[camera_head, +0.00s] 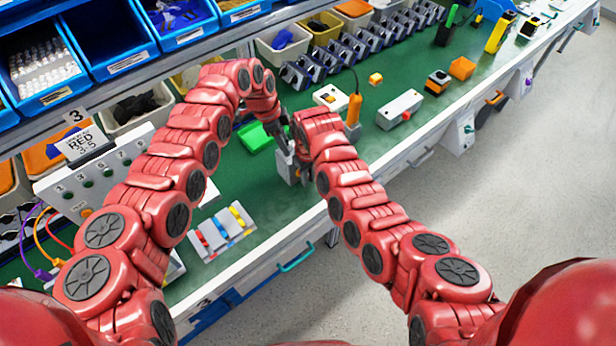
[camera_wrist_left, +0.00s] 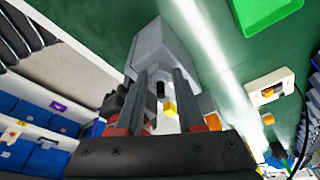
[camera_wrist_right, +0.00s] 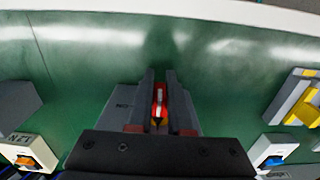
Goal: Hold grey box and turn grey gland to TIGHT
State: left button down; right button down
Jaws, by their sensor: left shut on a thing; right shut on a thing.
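The grey box (camera_head: 287,168) stands on the green bench top, between my two grippers. My left gripper (camera_head: 283,142) comes from above and is shut on the grey box, which fills the space beyond its fingers in the left wrist view (camera_wrist_left: 160,48). My right gripper (camera_head: 298,160) is at the box's right side, its fingers close together in the right wrist view (camera_wrist_right: 160,88). It appears shut on the grey gland, which is mostly hidden. A narrow red part shows between those fingers. The gland's mark and the TIGHT label cannot be read.
A green tray (camera_head: 255,136) lies behind the box. A small panel with red, blue and yellow parts (camera_head: 224,230) lies at the left front. A grey box with a red button (camera_head: 400,110) and an orange-handled tool (camera_head: 354,108) are to the right. The bench's front edge is close.

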pick_arm(q)
jog(key=shift+d+m, duration=0.1)
jog(key=shift+m, duration=0.5)
jog(key=shift+m+g, duration=0.4)
jog(key=shift+m, duration=0.7)
jog(key=shift+s, duration=0.1)
jog(key=c, duration=0.5)
grip_release()
jog(key=shift+r, duration=2.75)
